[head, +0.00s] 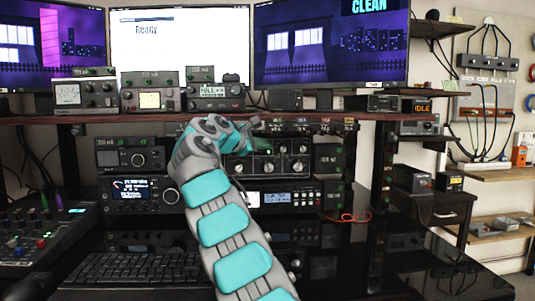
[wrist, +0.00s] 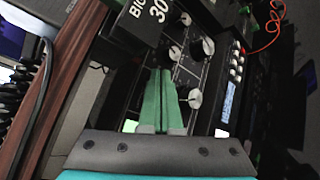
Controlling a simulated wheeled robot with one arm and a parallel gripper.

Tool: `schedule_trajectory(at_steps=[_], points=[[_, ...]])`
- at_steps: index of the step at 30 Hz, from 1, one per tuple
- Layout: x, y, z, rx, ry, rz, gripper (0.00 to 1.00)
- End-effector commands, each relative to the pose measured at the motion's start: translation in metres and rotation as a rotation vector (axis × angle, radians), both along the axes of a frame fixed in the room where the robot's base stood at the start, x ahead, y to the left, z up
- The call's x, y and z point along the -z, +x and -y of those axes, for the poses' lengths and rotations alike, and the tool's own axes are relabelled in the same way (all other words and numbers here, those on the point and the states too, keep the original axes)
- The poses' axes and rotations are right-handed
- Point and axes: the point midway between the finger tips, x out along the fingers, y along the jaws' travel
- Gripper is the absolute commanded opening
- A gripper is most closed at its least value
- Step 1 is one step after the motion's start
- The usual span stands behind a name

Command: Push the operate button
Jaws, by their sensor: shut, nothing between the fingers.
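The tuner (head: 283,143) is a black unit under the wooden shelf, with several silver-rimmed knobs on its front. Its panel also shows in the wrist view, with a knob (wrist: 195,98) just right of the fingers and another knob (wrist: 175,52) just beyond their tips. My gripper (head: 252,128) is in front of the tuner's upper left part and hides some of it. In the wrist view its green fingers (wrist: 164,76) are together, empty, and point at the panel. I cannot tell whether they touch it. I cannot make out the operate button.
The wooden shelf (head: 210,117) runs just above my gripper, bearing meters and small boxes. A radio with a blue display (head: 270,197) is below the tuner. A keyboard (head: 135,269) and a mixer (head: 38,233) are on the desk at left. A red cable (head: 347,218) lies at right.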

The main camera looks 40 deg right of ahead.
Motion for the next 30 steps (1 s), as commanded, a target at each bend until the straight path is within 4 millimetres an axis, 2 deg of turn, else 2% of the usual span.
schedule_trajectory(at_steps=[30], points=[[0.0007,0.0056,0.0037,0.001,0.002,-0.002,0.0]])
